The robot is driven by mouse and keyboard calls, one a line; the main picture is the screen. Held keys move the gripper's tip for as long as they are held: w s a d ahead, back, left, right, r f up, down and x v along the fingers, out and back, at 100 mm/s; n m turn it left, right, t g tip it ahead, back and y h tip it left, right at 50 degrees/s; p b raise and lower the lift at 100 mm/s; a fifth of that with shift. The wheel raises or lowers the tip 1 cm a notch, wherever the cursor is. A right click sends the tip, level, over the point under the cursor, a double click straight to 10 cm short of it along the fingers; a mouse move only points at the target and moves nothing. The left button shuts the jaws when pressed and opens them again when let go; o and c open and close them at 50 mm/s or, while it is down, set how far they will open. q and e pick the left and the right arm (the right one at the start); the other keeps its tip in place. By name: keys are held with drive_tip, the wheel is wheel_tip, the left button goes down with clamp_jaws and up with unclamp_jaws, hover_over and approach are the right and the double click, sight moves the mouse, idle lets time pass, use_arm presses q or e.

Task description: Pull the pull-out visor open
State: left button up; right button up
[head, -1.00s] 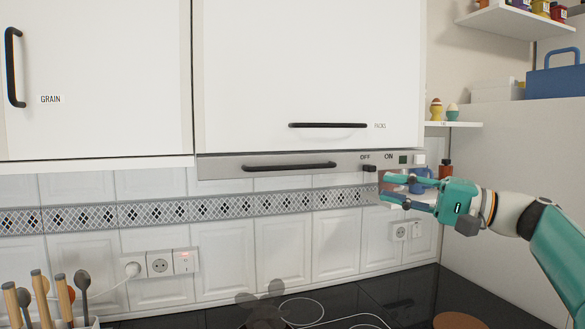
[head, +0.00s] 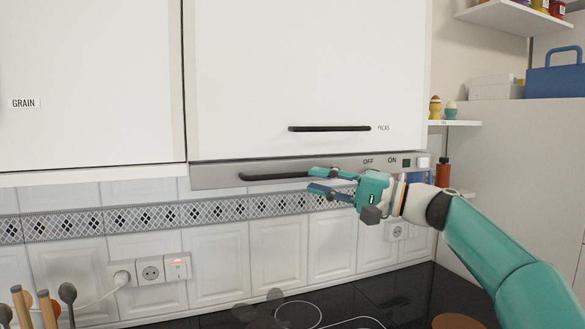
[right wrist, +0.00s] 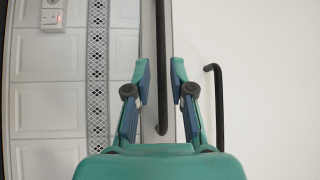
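The pull-out visor (head: 212,176) is a grey metal strip below the white upper cabinet, with a black bar handle (head: 275,178) on its front. It looks pushed in under the cabinet. My right gripper (head: 316,181) is open at the right end of this handle, its fingers one above the other. In the right wrist view, the handle (right wrist: 161,90) runs between the two open fingers (right wrist: 159,76), with a gap showing on each side. The fingers hide the handle's right end in the head view. My left gripper is out of view.
The cabinet above has its own black handle (head: 330,128), close over my gripper. A switch panel with OFF and ON marks (head: 406,163) is at the visor's right end. A brown bottle (head: 443,172) stands beyond my wrist. Wall sockets (head: 150,270) and a dark hob are below.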

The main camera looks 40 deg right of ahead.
sight(296, 177)
drive_tip(key=p+x, duration=0.1)
drive_tip(key=x, duration=0.4)
drive_tip(key=shift+w+a+p, duration=0.15)
drive_tip(key=shift+w+p, duration=0.1)
drive_tip(key=shift+p, duration=0.05)
clamp_jaws()
drive_tip(key=shift+f, duration=0.1)
